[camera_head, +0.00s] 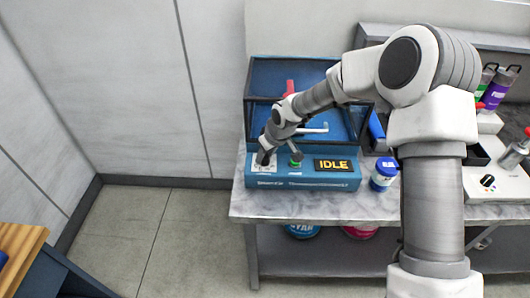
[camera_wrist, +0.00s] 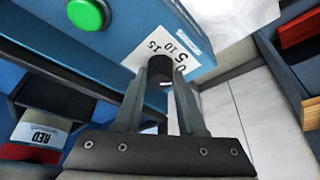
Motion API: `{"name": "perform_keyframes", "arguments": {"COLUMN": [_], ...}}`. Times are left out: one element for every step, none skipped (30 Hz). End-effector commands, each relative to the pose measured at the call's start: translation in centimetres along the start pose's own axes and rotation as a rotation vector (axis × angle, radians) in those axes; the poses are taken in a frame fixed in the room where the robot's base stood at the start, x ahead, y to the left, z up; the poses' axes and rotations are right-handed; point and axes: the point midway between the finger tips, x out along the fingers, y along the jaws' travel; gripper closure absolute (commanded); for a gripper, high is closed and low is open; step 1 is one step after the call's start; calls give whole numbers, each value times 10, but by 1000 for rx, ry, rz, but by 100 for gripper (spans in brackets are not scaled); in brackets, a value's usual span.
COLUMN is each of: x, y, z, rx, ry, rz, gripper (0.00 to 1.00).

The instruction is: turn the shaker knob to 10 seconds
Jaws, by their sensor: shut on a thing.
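The shaker (camera_head: 318,182) is a blue machine with a clear-sided chamber on top, standing at the left end of the bench. Its dark knob (camera_wrist: 160,72) sits on a white dial plate (camera_wrist: 185,45) on the front panel. The numbers 15, 10, 5 and 0 show on the plate in the wrist view. My gripper (camera_wrist: 163,75) is shut on the knob, one finger on each side. The fingers and wrist hide most of the knob, and I cannot tell which number it points to. A green button (camera_wrist: 87,14) is beside the dial. The display (camera_head: 333,165) reads IDLE.
A blue and white jar (camera_head: 383,174) stands just right of the shaker. Bottles (camera_head: 497,88) and a white device (camera_head: 492,183) are further right. Cans (camera_head: 302,230) sit on the lower shelf. The floor (camera_head: 150,240) left of the bench is clear.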

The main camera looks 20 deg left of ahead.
Motion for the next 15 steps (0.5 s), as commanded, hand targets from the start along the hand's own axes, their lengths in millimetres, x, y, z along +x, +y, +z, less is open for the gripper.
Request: {"name": "perform_keyframes", "arguments": {"x": [-1,-1,-1,-1,-1,-1,-1,-1,0,0,0,0,0,0,0], "y": [1,1,1,1,1,1,1,1,1,1,1,1,1,1,1], "z": [0,0,0,0,0,0,0,0,0,0,0,0,0,0,0], "rx": [-23,-40,-61,-75,-89,-106,-117,-127,-139,-147,-154,-162,-167,-171,-175], "ry": [-1,-1,-1,-1,-1,-1,-1,-1,-1,-1,-1,-1,-1,-1,-1], "rz": [-13,-20,-28,-35,-40,-46,-51,-55,-60,-63,-65,-68,-70,-72,-73], "gripper": [100,100,100,100,100,100,100,100,100,100,100,100,100,100,100]}}
